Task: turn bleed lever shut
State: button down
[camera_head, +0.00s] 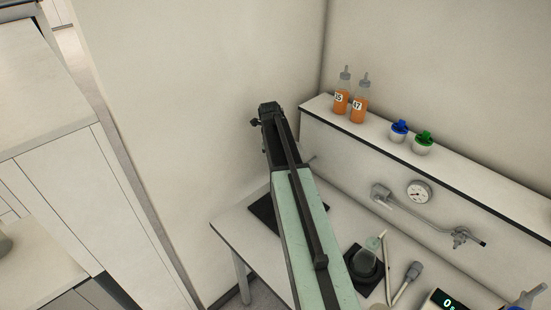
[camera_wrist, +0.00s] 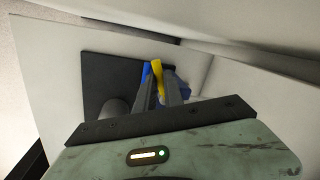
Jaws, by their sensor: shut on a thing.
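In the wrist view, my gripper (camera_wrist: 158,88) has its two grey fingers closed around a narrow yellow lever (camera_wrist: 157,69). I take this to be the bleed lever. Blue parts show beside it, left of the lever and to the right behind the fingers; I cannot tell what they belong to. A dark square mat (camera_wrist: 100,72) lies below and left, with a grey cylinder (camera_wrist: 114,108) near its front. In the head view my arm hides the gripper and the lever. How far the lever is turned cannot be told.
The wall shelf (camera_head: 480,188) holds two orange bottles (camera_head: 350,100), a blue-capped jar (camera_head: 399,131) and a green-capped jar (camera_head: 423,142). Below are a gauge (camera_head: 419,191) and a pipe (camera_head: 430,222). A flask (camera_head: 368,260), a probe (camera_head: 407,282) and a scale (camera_head: 440,300) stand on the bench (camera_head: 236,232).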

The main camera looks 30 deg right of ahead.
jog(key=shift+w+d+m, duration=0.25)
jog(key=shift+m, duration=0.75)
jog(key=c, duration=1.5)
grip_release()
jog(key=shift+o, duration=0.2)
jog(key=shift+r, duration=0.1)
notch_tip(320, 180, up, 8)
jog(key=a+p, duration=0.1)
jog(key=p, duration=0.6)
jog(key=shift+s+a+f+p, duration=0.2)
jog(key=shift+s+p, duration=0.1)
jog(key=shift+p, duration=0.05)
jog(key=shift+f, duration=0.1)
